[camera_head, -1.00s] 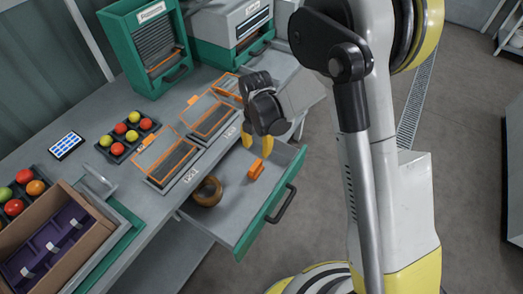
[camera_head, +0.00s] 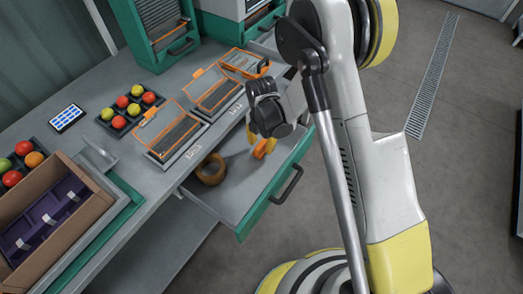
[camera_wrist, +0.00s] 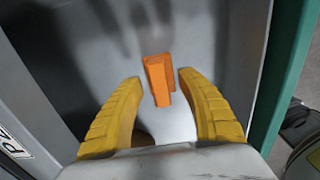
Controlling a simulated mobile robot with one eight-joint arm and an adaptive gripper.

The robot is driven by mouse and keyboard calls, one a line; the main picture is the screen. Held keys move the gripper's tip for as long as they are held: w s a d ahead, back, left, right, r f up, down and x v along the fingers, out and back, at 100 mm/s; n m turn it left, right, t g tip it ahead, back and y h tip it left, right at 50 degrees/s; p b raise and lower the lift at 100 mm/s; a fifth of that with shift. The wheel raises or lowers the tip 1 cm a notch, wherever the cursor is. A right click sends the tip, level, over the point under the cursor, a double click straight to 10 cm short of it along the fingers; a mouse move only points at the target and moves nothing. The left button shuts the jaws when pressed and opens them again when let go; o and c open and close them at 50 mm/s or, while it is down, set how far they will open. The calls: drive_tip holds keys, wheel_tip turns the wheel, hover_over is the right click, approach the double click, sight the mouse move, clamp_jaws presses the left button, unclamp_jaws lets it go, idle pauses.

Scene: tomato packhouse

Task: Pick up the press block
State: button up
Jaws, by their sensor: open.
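The press block is an orange block (camera_head: 262,149) lying in the open drawer (camera_head: 228,205). In the wrist view the orange block (camera_wrist: 158,78) sits ahead of my fingertips, slightly left of the middle of the gap between them. My gripper (camera_wrist: 158,78) has two yellow fingers spread wide with nothing between them. In the head view my gripper (camera_head: 259,141) hangs over the drawer, close to the block and partly covering it. I cannot tell the exact height between the fingertips and the block.
A brown ring (camera_head: 211,169) lies in the drawer left of the block. The drawer's green front (camera_head: 270,198) has a dark handle (camera_head: 287,184). Orange-framed trays (camera_head: 174,134) stand on the bench above. Drawer walls bound the space around my fingers.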

sight(262, 144)
drive_tip(key=shift+r, duration=0.1)
clamp_jaws()
wheel_tip(262, 144, up, 10)
drive_tip(key=p, duration=0.4)
idle(0.6)
